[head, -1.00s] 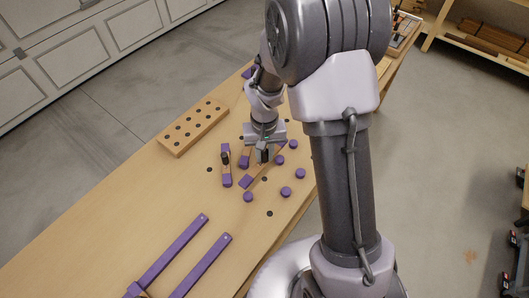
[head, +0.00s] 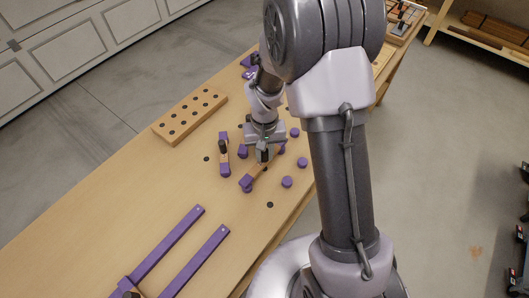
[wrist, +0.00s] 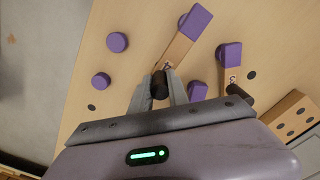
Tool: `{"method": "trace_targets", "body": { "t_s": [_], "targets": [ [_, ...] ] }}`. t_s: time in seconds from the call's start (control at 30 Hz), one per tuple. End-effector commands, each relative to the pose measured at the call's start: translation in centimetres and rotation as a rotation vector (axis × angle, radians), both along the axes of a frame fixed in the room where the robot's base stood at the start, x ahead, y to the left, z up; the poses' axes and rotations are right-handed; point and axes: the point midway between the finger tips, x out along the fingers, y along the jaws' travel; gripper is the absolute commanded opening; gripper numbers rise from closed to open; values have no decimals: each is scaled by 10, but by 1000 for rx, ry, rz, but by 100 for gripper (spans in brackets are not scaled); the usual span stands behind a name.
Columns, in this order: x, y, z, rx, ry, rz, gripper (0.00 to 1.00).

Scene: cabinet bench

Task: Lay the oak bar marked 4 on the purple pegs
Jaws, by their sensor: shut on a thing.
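My gripper (head: 263,158) is shut on the dark knob (wrist: 160,84) of an oak bar (wrist: 178,48). The mark by the knob looks like a 4 but is small. The bar slants over the bench in the head view (head: 258,171). Its near purple end (wrist: 195,21) is right at or over a purple peg (head: 247,189); I cannot tell if they touch.
An oak bar marked 3 (wrist: 231,75) with purple ends and a dark knob lies close by. A drilled wooden block (head: 190,116) stands at the bench's far left. Two long purple strips (head: 166,247) (head: 199,258) lie nearer. Bare bench top (head: 110,215) lies left of them.

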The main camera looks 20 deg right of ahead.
Motion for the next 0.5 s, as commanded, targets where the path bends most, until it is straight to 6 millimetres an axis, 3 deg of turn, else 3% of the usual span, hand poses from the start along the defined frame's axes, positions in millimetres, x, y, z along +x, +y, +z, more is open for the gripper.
{"method": "trace_targets", "body": {
  "t_s": [0.5],
  "targets": [
    [0, 0, -4, 0, 0, 0, 0]
  ]
}}
